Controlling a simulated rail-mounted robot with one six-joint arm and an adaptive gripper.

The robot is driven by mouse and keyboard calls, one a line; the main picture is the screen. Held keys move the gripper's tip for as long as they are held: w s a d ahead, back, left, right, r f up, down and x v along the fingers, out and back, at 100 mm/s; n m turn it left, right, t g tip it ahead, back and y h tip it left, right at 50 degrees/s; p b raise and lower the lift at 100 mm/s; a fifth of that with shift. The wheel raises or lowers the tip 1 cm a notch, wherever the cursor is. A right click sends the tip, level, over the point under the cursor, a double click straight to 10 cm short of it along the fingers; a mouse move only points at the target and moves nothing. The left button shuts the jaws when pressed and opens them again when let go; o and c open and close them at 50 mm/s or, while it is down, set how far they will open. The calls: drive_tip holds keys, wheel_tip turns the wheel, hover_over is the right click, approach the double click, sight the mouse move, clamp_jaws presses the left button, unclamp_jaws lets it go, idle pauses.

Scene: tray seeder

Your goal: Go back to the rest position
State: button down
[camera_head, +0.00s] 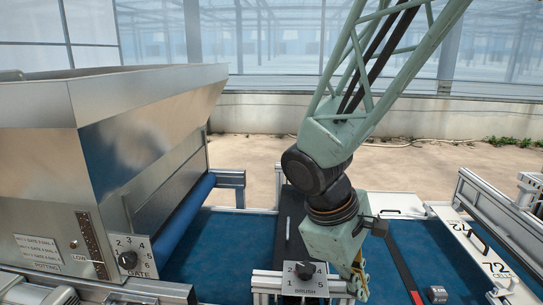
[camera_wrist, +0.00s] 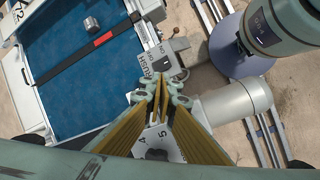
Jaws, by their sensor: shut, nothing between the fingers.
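My gripper (camera_head: 358,288) hangs low at the right side of the panel marked BRUSH (camera_head: 290,287), whose black knob (camera_head: 305,270) shows in the head view. The fingers hide part of the panel there. Whether the fingertips touch the panel or the knob, I cannot tell.
A metal hopper (camera_head: 150,105) with a GATE dial (camera_head: 128,260) fills the left. A blue belt (camera_head: 235,250) runs below. A red-and-black bar (camera_head: 403,265) and a small grey block (camera_head: 437,294) lie right of my gripper. White 72-cell plates (camera_head: 490,262) stand farther right.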

drive_tip(key=s+d+r+m+t+y+p, duration=0.1)
drive_tip(key=s+d+r+m+t+y, duration=0.1)
drive_tip(key=s+r+m, duration=0.8)
drive_tip(key=shift+s+d+r+t+y, duration=0.5)
drive_tip(key=shift+s+r+y, duration=0.6)
drive_tip(key=shift+s+r, duration=3.1)
drive_tip(key=shift+s+a+f, duration=0.2)
drive_tip(key=shift+s+f, duration=0.4)
drive_tip(key=shift+f, duration=0.05)
